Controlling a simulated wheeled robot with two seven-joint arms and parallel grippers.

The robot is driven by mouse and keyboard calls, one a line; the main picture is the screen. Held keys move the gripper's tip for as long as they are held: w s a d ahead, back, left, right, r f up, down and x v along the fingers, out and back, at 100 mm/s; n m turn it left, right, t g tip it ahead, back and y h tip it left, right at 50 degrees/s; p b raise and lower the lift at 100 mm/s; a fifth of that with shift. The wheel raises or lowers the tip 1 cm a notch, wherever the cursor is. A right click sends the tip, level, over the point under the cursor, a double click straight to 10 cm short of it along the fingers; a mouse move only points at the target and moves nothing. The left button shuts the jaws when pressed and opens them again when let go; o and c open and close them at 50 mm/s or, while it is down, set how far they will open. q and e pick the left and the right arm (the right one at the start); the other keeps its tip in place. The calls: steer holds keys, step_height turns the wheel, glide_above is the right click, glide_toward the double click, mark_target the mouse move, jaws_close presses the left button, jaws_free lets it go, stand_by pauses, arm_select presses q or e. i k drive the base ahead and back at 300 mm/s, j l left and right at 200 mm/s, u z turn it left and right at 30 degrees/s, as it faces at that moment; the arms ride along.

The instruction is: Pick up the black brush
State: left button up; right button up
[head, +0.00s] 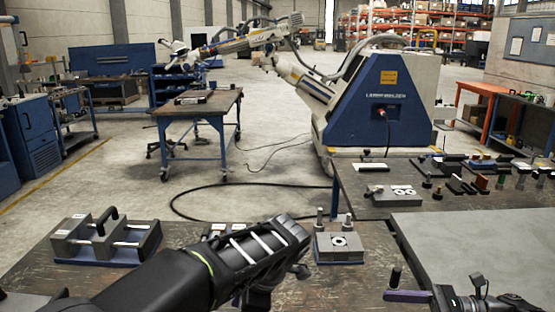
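I cannot clearly single out a black brush. Several small dark items (455,184) lie on the right-hand table, too small to tell apart. A dark, purplish bar (407,296) lies at the lower right with a short black upright piece (395,277) by it. Dark mechanical parts of my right arm's end (480,301) show just right of the bar, cut off by the bottom edge; I cannot tell if they touch it. My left arm's thick black end spans the lower middle; the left gripper (262,298) beneath it is mostly hidden, its fingers not readable.
A grey metal fixture (135,243) with a black handle stands on the near bench at left. A grey block (339,247) with upright pins stands right of my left arm. A bare grey plate (490,245) covers the near right. A blue-and-white machine (375,105) stands behind.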

mark_target(397, 273)
steer(key=k, duration=0.95)
